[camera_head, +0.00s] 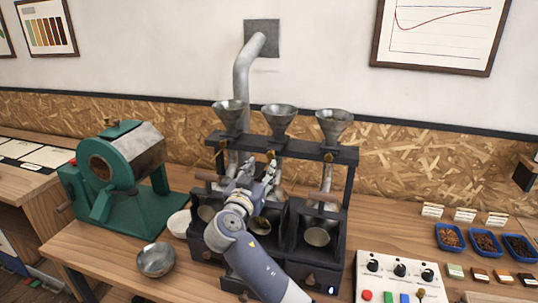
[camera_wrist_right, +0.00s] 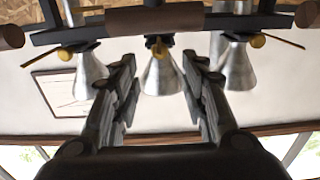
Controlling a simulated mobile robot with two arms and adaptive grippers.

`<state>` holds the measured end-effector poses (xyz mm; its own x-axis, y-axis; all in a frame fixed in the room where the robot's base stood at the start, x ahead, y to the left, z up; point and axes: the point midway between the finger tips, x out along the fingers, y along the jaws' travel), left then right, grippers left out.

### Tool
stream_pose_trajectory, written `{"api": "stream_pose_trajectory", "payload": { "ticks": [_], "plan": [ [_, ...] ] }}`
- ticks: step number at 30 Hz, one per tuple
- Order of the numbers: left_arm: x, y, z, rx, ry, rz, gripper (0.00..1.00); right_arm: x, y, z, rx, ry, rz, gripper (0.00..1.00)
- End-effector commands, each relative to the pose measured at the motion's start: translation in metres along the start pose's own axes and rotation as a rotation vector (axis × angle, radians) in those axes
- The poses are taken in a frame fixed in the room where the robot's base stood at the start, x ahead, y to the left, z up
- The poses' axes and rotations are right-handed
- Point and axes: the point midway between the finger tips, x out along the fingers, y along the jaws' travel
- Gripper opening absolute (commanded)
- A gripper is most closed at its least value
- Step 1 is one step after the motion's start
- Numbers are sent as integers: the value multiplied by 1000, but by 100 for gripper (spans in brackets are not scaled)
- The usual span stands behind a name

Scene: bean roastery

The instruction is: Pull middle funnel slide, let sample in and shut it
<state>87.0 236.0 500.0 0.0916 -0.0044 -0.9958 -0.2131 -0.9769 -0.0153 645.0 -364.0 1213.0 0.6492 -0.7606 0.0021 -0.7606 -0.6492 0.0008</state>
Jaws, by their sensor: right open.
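Three metal funnels stand in a dark rack. The middle funnel (camera_head: 280,121) is upright between the left funnel (camera_head: 229,113) and the right funnel (camera_head: 333,124). My right gripper (camera_head: 263,170) is in front of the rack, below the middle funnel, and partly hides the middle tube. In the right wrist view, which looks upside down, my right gripper (camera_wrist_right: 158,75) is open and empty. The middle funnel (camera_wrist_right: 160,78) and its yellow slide knob (camera_wrist_right: 157,46) show between the fingers, farther off. I cannot tell if the slide is in or out. My left gripper is not in view.
A green roaster (camera_head: 118,170) and a metal bowl (camera_head: 156,259) stand at left. A control box (camera_head: 400,278) with knobs and buttons stands front right. Blue trays of beans, such as one tray (camera_head: 449,247), lie far right. The rack posts and bins crowd my right arm.

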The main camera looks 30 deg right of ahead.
Motion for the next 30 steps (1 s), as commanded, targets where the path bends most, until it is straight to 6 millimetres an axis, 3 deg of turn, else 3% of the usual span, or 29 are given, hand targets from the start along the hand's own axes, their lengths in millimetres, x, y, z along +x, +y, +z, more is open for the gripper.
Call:
{"api": "stream_pose_trajectory", "payload": {
  "ticks": [6, 12, 26, 30],
  "plan": [
    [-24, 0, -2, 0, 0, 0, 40, 44, 1, -5, -4, 0, 2, 40],
    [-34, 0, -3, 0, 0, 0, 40, 70, 0, -3, -2, 0, 0, 40],
    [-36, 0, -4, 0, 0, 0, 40, 82, 0, 0, 0, -2, -1, 40],
    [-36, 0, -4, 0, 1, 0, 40, 82, 0, 0, 0, -2, -1, 11]
  ]
}}
